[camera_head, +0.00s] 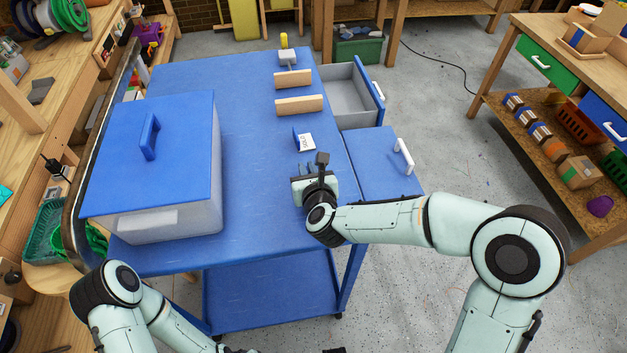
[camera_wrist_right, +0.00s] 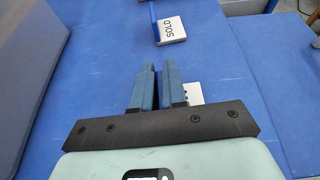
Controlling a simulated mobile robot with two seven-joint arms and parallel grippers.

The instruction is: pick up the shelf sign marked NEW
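A sign with a blue upright back and white face reading SOLD (camera_head: 304,142) stands on the blue tabletop; it shows ahead of my right gripper in the right wrist view (camera_wrist_right: 171,29). My right gripper (camera_head: 306,168) is low over the table, in front of that sign and apart from it. Its two dark blue fingers (camera_wrist_right: 157,72) are close together; what is between them is unclear. A small white piece with dark marks (camera_wrist_right: 194,93) peeks out beside the right finger, mostly hidden. I cannot read NEW anywhere. Only dark bits near my left arm's end show at the bottom edge.
A large bin with a blue lid (camera_head: 150,150) fills the table's left side. Two wooden blocks (camera_head: 299,105) and a yellow-handled tool (camera_head: 286,55) lie farther back. An open grey drawer (camera_head: 348,98) juts out at the right. The table's middle is clear.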

